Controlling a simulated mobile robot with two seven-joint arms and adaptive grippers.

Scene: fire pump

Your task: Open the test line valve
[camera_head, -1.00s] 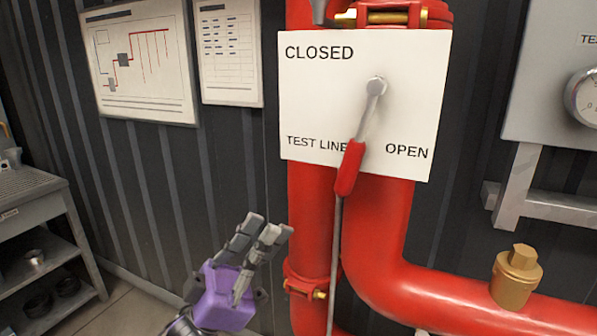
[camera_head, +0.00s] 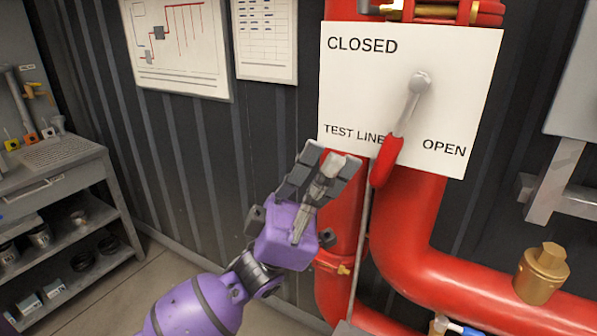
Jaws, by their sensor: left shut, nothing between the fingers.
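The test line valve handle is a grey lever with a red grip (camera_head: 386,160). It pivots near the upper right of a white plate (camera_head: 350,85) marked CLOSED at the top left, TEST LINE at the bottom left and OPEN at the bottom right. The lever points down and slightly left, its grip between the TEST LINE and OPEN words. My left gripper (camera_head: 333,168), purple with grey fingers, is shut and empty. In the picture it lies just left of the red grip, apart from it, in front of the red pipe. My right gripper is not in view.
Red pipes (camera_head: 470,278) run behind and below the plate, with a brass fitting (camera_head: 542,272) at the right. A grey shelf unit (camera_head: 60,170) stands at the left. Two charts (camera_head: 180,75) hang on the dark ribbed wall. Open floor shows at the lower left.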

